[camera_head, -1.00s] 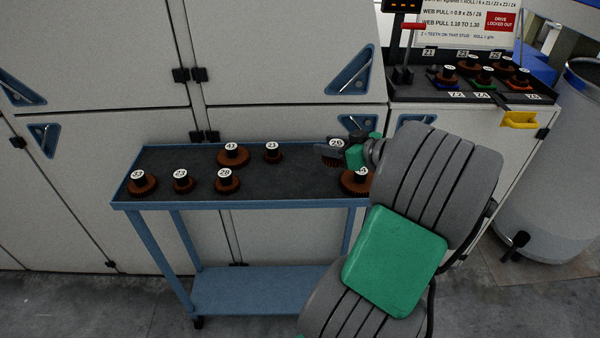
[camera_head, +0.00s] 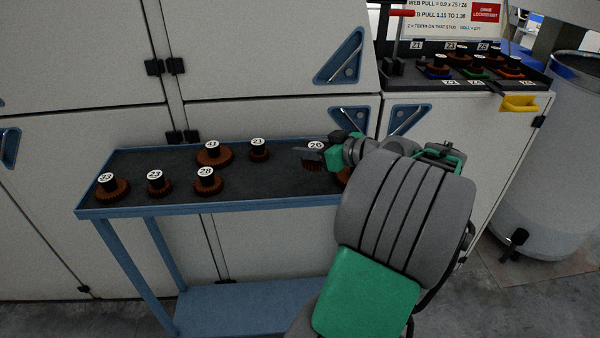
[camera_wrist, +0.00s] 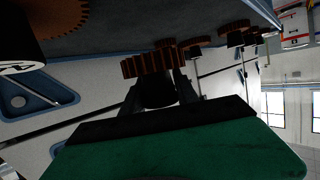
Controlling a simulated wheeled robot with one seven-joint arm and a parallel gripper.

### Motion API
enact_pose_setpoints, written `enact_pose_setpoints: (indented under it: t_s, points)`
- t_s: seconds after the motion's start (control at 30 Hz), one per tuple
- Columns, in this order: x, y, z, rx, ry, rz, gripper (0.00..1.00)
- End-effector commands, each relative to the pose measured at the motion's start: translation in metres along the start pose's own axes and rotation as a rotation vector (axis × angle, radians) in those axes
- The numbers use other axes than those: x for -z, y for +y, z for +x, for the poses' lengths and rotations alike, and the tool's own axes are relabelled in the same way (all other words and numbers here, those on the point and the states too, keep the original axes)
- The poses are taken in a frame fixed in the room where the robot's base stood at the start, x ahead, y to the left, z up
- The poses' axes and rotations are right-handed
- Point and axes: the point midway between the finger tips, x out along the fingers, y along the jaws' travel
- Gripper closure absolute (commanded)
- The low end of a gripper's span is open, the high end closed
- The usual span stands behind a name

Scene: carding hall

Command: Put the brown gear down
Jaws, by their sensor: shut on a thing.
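My gripper (camera_head: 308,152) is shut on a brown gear (camera_head: 313,165) with a dark hub and a white number label on top. They are at the right part of the blue cart's dark top (camera_head: 255,183). In the wrist view, my gripper (camera_wrist: 160,88) has its dark fingers at the hub, and the toothed brown rim (camera_wrist: 150,66) lies close to the cart's top. I cannot tell whether the gear touches the surface. My arm hides the cart's right end.
Several other brown gears stand on the cart, including one (camera_head: 209,182) at the front and one (camera_head: 214,155) behind it. One gear (camera_head: 342,176) beside the held one is mostly hidden by my arm. More gears (camera_head: 475,68) sit on the machine's ledge at upper right.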

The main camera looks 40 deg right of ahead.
Motion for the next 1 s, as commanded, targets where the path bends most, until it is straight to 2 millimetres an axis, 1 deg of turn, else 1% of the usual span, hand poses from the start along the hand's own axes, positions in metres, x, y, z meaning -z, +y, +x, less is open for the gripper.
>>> enact_pose_setpoints:
  t_s: [0.03, 0.17, 0.23, 0.3, 0.4, 0.63, 0.77, 0.8, 1.0]
  points:
    - [-0.005, -0.004, 0.007, 0.002, -0.001, 0.0, 1.0]
    - [-0.014, -0.009, 0.02, 0.0, 0.0, -0.001, 1.0]
    - [-0.022, -0.013, 0.029, 0.001, -0.001, 0.001, 1.0]
    - [-0.036, -0.012, 0.032, -0.001, -0.002, 0.004, 1.0]
    - [-0.046, -0.011, 0.036, -0.003, -0.001, 0.001, 1.0]
    - [-0.047, -0.011, 0.036, -0.003, 0.0, -0.002, 1.0]
    - [-0.052, -0.011, 0.038, -0.003, 0.0, -0.002, 1.0]
    - [-0.05, -0.011, 0.037, -0.003, -0.001, -0.002, 0.61]
    - [-0.05, -0.011, 0.037, -0.003, -0.001, -0.002, 0.44]
